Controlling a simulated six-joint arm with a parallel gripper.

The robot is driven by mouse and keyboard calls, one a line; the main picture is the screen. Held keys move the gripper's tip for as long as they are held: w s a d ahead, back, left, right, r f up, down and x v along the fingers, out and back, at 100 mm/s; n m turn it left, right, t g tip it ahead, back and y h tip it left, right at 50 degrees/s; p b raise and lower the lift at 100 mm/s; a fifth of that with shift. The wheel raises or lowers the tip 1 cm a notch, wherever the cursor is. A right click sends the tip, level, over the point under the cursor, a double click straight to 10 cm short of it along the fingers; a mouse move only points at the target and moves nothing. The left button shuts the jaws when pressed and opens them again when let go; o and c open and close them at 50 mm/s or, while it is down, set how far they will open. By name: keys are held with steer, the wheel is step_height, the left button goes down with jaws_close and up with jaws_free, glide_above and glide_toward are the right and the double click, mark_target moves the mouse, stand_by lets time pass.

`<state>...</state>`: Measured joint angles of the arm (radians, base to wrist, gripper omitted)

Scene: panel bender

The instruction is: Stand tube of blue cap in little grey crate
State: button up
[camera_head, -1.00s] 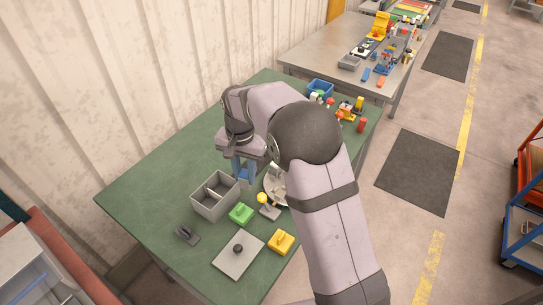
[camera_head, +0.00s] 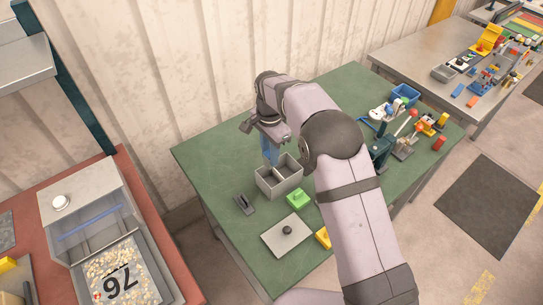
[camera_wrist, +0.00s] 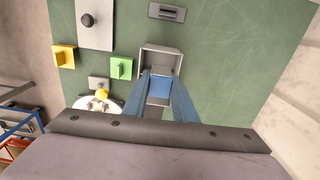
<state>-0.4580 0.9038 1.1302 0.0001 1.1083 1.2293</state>
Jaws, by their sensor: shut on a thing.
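The little grey crate (camera_head: 280,189) stands on the green table, open at the top, with a divider inside. My gripper (camera_head: 271,160) has blue fingers and points down at the crate's back left part in the head view. In the wrist view the crate (camera_wrist: 160,49) lies just beyond and between the fingertips of my gripper (camera_wrist: 162,75). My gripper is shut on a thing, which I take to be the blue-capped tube. A bluish patch shows between the fingers, but the tube's outline and lower end cannot be made out.
A yellow block (camera_wrist: 65,55) is nearby. A blue bin (camera_head: 405,95) and several coloured parts stand at the far right.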

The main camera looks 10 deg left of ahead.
steer(key=shift+f, duration=0.1)
step_height(320, 180, down, 5)
steer(key=b, duration=0.4)
steer(key=shift+f+b, duration=0.95)
steer(key=shift+f, duration=0.9)
steer(key=shift+f+b, duration=1.1)
steer(key=shift+f, duration=0.95)
steer(key=o, duration=1.2)
steer(key=shift+c, duration=0.2)
steer(key=shift+r, duration=0.15)
